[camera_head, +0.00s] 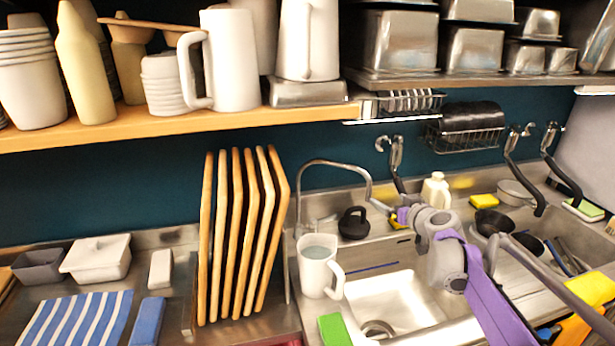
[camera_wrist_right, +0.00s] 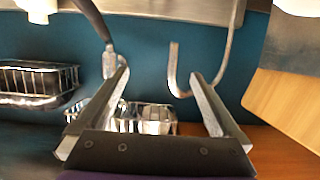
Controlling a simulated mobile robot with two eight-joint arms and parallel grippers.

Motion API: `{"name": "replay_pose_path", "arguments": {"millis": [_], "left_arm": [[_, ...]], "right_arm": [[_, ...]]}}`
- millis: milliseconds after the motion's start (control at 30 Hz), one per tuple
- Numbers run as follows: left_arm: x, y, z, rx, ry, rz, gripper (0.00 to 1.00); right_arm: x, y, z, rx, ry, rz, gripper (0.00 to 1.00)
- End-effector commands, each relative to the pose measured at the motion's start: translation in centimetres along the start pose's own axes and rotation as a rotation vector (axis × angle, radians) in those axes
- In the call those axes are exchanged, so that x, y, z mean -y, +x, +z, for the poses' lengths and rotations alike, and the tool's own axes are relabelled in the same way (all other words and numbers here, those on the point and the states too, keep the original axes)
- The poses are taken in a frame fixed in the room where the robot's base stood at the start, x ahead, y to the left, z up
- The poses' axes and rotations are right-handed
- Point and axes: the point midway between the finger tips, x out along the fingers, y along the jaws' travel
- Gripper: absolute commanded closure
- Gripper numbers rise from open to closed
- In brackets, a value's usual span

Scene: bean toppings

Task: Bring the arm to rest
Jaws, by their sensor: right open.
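My right arm, with its purple forearm (camera_head: 490,300) and grey wrist (camera_head: 442,255), reaches in from the lower right over the sink (camera_head: 395,300). My right gripper (camera_head: 388,212) is at its far end, near the faucet and the back wall. In the right wrist view, the two fingers of this gripper (camera_wrist_right: 160,82) stand wide apart with nothing between them. The gripper is open and empty. My left gripper is not in view.
A white pitcher (camera_head: 318,266) stands left of the sink, beside upright wooden boards (camera_head: 240,235). A curved faucet (camera_head: 340,165), a black kettle-like item (camera_head: 353,222) and a soap bottle (camera_head: 436,190) are close to my gripper. Shelves (camera_head: 200,124) hang above.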

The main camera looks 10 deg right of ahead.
Motion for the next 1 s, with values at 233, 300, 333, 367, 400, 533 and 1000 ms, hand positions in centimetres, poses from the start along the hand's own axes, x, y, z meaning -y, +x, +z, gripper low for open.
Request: {"name": "replay_pose_path", "arguments": {"millis": [233, 300, 333, 367, 400, 533, 1000], "left_arm": [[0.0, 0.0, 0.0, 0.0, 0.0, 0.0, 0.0], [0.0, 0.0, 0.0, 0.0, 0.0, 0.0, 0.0], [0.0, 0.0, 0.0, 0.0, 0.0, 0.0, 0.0], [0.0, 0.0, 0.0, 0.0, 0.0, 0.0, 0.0], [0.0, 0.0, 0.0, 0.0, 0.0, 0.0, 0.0], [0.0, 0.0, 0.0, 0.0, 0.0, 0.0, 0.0], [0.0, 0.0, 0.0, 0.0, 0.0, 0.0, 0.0]], "right_arm": [[0.8, -0.3, 0.1, 0.01, 0.002, -0.009, 0.0], [2.5, -1.1, 0.6, 0.035, 0.005, -0.031, 0.0], [3.7, -1.6, 0.9, 0.052, 0.006, -0.045, 0.0], [5.0, -2.2, 1.4, 0.073, 0.009, -0.061, 0.0], [7.0, -3.3, 2.2, 0.108, 0.012, -0.083, 0.0], [13.7, -8.2, 6.3, 0.256, 0.025, -0.145, 0.0], [21.6, -25.3, 24.2, 0.687, 0.023, -0.019, 0.0]]}}
